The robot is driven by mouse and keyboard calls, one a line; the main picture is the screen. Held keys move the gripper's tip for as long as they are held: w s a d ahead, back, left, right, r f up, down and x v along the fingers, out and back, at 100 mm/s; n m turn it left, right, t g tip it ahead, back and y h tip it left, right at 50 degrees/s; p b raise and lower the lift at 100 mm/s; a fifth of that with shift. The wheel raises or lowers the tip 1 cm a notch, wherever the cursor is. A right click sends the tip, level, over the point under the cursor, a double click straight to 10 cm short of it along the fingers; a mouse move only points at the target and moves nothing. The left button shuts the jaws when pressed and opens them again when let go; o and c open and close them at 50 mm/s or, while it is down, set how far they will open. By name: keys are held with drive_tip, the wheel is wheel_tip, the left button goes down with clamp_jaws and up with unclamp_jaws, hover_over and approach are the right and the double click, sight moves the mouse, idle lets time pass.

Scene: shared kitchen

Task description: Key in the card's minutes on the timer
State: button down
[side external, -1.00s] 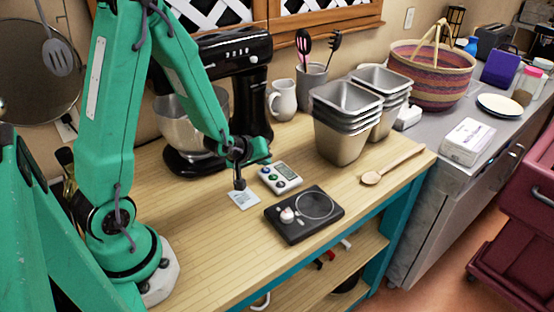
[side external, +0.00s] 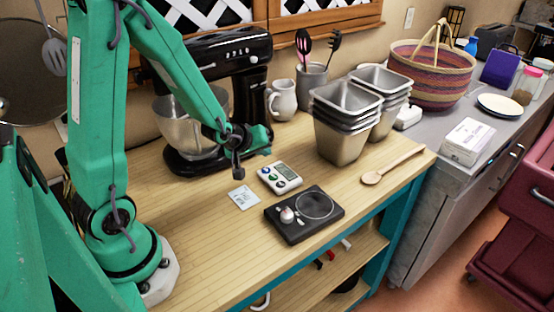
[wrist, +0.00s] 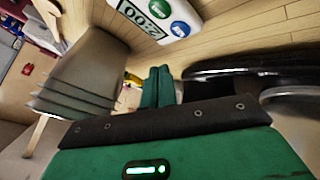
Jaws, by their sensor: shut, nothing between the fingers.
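The white timer (side external: 280,177) lies on the wooden worktop, with a grey display and blue and green buttons. In the wrist view the timer (wrist: 180,28) is at the top edge, partly cut off; its tilted display seems to read 2:00. A small pale card (side external: 243,198) lies left of the timer; its print is too small to read. My gripper (side external: 238,175) is above the worktop, left of the timer and behind the card, touching neither. In the wrist view its green fingers (wrist: 158,88) are together with nothing between them.
A black scale (side external: 304,232) with a round plate is in front of the timer. A black stand mixer (side external: 246,90) with a steel bowl stands behind my gripper. Stacked metal tins (side external: 341,148) and a wooden spoon (side external: 372,178) are to the right. The front left worktop is bare.

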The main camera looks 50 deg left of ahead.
sight(263, 172)
drive_tip(key=shift+r, duration=1.45)
idle(1.6)
wheel_tip(263, 172, up, 3)
drive_tip(key=shift+f, duration=0.1)
idle(0.3)
drive_tip(key=shift+f, duration=4.45)
drive_tip(key=shift+f, duration=0.55)
